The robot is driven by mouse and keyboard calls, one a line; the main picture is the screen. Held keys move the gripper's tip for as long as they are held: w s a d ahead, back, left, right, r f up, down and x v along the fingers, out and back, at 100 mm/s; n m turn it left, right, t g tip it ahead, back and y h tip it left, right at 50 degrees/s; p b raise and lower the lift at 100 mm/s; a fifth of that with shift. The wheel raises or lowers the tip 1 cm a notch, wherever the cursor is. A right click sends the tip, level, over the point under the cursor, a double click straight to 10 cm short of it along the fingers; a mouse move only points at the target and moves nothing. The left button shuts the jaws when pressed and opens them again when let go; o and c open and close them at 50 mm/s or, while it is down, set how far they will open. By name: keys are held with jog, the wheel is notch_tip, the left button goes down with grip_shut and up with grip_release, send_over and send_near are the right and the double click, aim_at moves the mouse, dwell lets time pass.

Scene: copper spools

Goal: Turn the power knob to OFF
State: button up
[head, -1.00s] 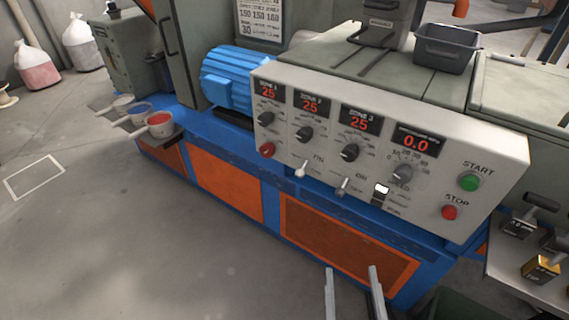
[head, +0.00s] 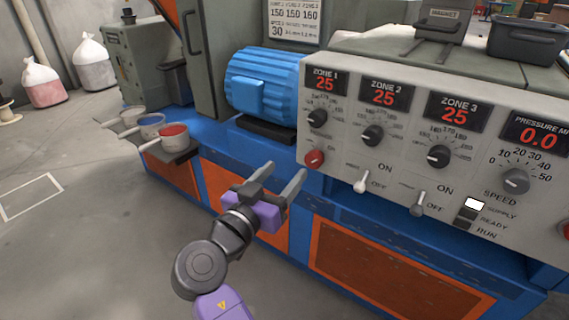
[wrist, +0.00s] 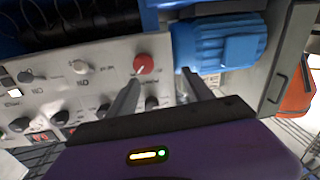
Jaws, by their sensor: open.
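The red knob (head: 314,158), which looks like the power knob, sits at the lower left corner of the pale control panel (head: 345,150). It also shows in the wrist view (wrist: 144,64) with a white line on its face; its label is not readable. My gripper (head: 287,168) is open and empty, in front of the panel, a little left of the red knob in the head view. In the wrist view my gripper (wrist: 160,78) has the knob near the tip of its left finger. I see no contact with the knob.
Two toggle switches (head: 361,185) (head: 417,204) and several dark dials (head: 372,135) are on the panel right of the knob. A blue motor (head: 262,82) stands left of the panel. Cups (head: 173,130) sit on a ledge at left. The floor at left is open.

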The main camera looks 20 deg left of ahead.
aim_at(311, 162)
jog(key=w+d, duration=0.1)
jog(key=w, duration=0.1)
jog(key=w+d+m+h+b, duration=0.1)
jog(key=w+d, duration=0.1)
jog(key=w+d+m+b, duration=0.1)
jog(key=w, duration=0.1)
jog(key=shift+w+d+f+g+h, duration=0.3)
jog(key=shift+d+f+h, duration=0.05)
jog(key=shift+h, duration=0.05)
jog(key=shift+c, duration=0.2)
grip_shut()
